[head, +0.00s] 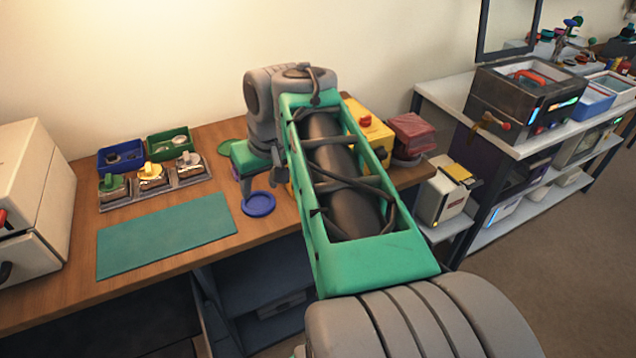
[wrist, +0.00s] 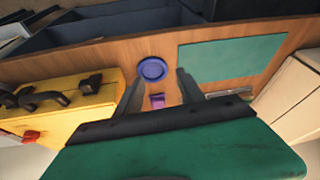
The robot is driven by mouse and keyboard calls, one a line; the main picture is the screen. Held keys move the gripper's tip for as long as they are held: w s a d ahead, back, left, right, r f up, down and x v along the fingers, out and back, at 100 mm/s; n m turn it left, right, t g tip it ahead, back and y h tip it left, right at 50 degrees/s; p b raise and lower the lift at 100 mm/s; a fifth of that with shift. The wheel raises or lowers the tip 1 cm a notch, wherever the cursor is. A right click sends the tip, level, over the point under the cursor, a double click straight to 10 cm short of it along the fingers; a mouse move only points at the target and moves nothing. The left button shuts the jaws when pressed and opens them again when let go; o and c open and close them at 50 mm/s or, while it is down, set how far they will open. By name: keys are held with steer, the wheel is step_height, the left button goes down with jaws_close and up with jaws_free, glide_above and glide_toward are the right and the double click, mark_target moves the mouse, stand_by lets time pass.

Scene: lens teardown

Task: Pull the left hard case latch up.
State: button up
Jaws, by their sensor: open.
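The yellow hard case (head: 372,138) stands on the bench, partly hidden behind my arm in the head view. In the wrist view the yellow case (wrist: 68,112) is at the left, with several dark fittings (wrist: 90,84) on its side. I cannot tell which fitting is the left latch or how it is set. A red part (wrist: 32,136) shows on the case. My gripper (wrist: 160,75) is open and empty, beside the case and apart from it. In the head view my gripper (head: 260,185) is left of the case, above the bench.
A blue round dish (head: 258,204) and a green mat (head: 165,235) lie on the bench (head: 60,305). A small purple piece (wrist: 157,101) shows between my fingers. Small bins and a tray of parts (head: 150,178) stand at the back left. A red box (head: 412,135) is right of the case.

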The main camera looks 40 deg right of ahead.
steer(key=s+d+r+m+h+b, duration=0.1)
steer(key=s+d+b, duration=0.2)
steer(key=d, duration=1.2)
steer(key=b+x, duration=0.2)
steer(key=x, duration=0.5)
steer(key=shift+a, duration=0.15)
steer(key=shift+c, duration=0.2)
jaws_close()
